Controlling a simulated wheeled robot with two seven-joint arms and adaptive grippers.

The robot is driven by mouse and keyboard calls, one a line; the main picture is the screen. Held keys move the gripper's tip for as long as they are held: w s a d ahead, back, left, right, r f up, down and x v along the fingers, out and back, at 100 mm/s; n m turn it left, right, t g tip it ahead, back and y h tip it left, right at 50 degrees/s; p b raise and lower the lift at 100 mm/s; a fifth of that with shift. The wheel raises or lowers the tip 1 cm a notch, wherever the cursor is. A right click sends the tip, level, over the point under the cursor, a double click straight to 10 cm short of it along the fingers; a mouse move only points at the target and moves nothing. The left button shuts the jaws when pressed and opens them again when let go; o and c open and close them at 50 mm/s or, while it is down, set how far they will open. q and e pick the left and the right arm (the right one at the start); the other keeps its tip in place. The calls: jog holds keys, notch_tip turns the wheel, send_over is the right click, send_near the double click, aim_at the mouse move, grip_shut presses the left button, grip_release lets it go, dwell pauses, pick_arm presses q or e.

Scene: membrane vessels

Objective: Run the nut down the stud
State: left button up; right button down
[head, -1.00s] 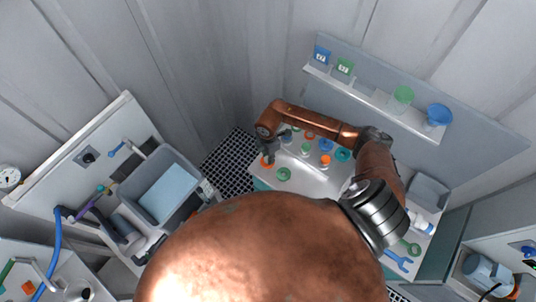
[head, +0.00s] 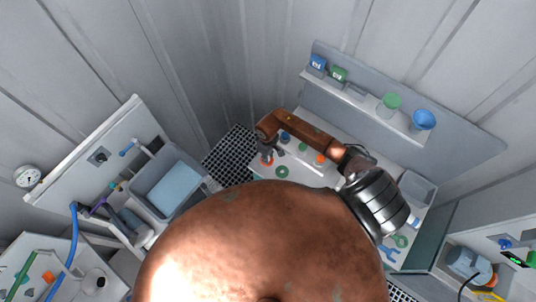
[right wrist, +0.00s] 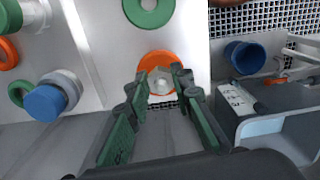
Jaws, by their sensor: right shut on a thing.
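My right gripper (head: 268,156) reaches down over the far-left corner of the white work board in the head view. In the right wrist view its green-padded fingers (right wrist: 161,90) close on a pale metal nut (right wrist: 160,80). The nut sits in the middle of an orange ring (right wrist: 144,66) on the board; the ring also shows in the head view (head: 266,162). The fingertips hide the nut's sides. The stud cannot be told apart from the nut, nor the nut's height on it. My left gripper is not in view.
A green ring (right wrist: 148,12) and a blue-capped fitting (right wrist: 46,102) lie close to the right gripper. A blue cup (right wrist: 245,57) and a grey-blue bin (right wrist: 285,128) stand to its right. A shelf (head: 360,101) with cups runs behind the board.

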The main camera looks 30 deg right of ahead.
jog(key=shift+w+a+r+m, duration=0.15)
jog(key=shift+w+r+m, duration=0.1)
jog(key=shift+w+m, duration=0.4)
jog(key=shift+s+m, duration=0.15)
jog(key=shift+m, duration=0.2)
jog(key=c, duration=2.1)
grip_release()
jog(key=shift+d+r, duration=0.1)
jog(key=shift+d, duration=0.1)
jog(key=o, duration=0.5)
jog(key=shift+f, duration=0.25)
jog(key=shift+s, duration=0.15)
jog(key=shift+r, duration=2.25)
